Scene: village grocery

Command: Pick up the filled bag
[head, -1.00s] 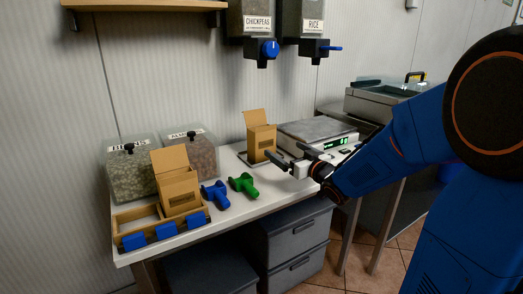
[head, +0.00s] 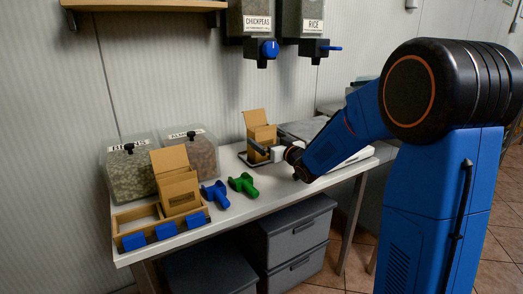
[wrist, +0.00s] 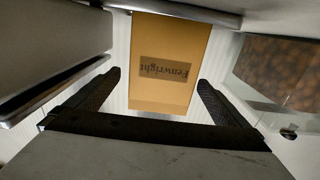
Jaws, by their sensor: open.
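A brown paper bag (head: 261,129) with an open top flap stands upright at the back of the table beside the scale. Its contents do not show. My gripper (head: 256,152) is open and level in front of this bag, with the bag lying between the finger lines. In the wrist view, the bag (wrist: 168,50) with an upside-down dark label sits ahead, between the two open fingers (wrist: 159,78). I cannot tell whether the fingers touch it. A second brown bag (head: 178,192) stands in a wooden rack (head: 193,224) at the left.
The scale (head: 304,129) is right of the bag, partly hidden by my arm. Blue (head: 215,194) and green (head: 243,184) scoops lie on the table (head: 270,198). Clear bins of beans (head: 129,172) and almonds (head: 192,154) stand behind. Chickpea (head: 257,18) and rice (head: 306,18) dispensers hang above.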

